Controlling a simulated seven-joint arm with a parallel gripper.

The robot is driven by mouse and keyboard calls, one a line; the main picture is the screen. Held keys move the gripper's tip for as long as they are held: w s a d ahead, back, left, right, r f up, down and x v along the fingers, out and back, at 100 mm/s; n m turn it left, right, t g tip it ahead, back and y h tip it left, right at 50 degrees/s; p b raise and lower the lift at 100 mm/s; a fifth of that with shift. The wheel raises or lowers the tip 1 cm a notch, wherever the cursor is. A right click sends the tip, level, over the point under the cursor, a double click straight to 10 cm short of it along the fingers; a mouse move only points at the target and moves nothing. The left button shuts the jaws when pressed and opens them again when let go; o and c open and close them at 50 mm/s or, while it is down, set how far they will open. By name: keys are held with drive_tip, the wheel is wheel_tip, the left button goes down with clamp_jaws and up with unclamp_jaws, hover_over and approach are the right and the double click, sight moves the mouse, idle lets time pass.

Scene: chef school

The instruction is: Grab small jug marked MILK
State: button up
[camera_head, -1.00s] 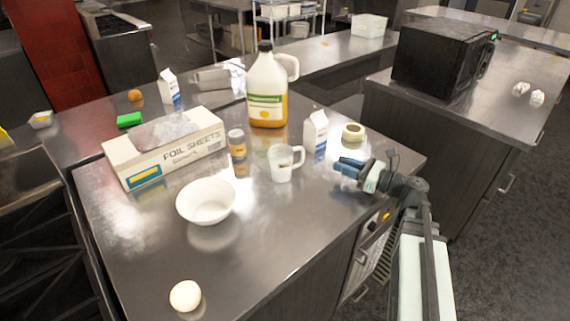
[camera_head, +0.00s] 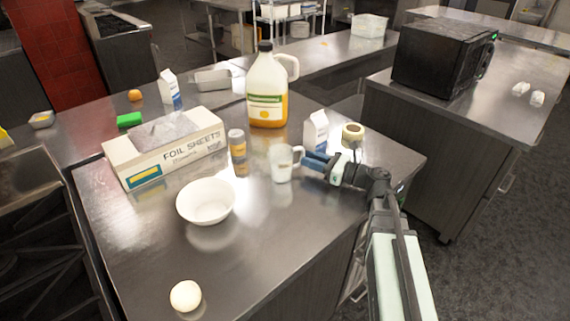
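A small white jug (camera_head: 281,164) with a handle on its right side stands upright near the middle of the steel counter. Any lettering on it is too small to read. My gripper (camera_head: 312,162) points left, with its blue fingertips right beside the jug's handle. I cannot tell whether the fingers touch the handle or how far apart they are. A white and blue carton (camera_head: 317,130) stands just behind my gripper, its lower part partly hidden. A second such carton (camera_head: 169,90) stands farther back on the left.
A large jug of orange liquid (camera_head: 266,88) stands behind the small jug. A brown-labelled bottle (camera_head: 238,150), a white bowl (camera_head: 205,203) and a foil box (camera_head: 165,150) are to the left. A tape roll (camera_head: 353,133) lies behind my arm. The front counter is mostly clear.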

drive_tip(key=shift+x, duration=2.6)
drive_tip(key=shift+s+r, duration=0.1)
clamp_jaws()
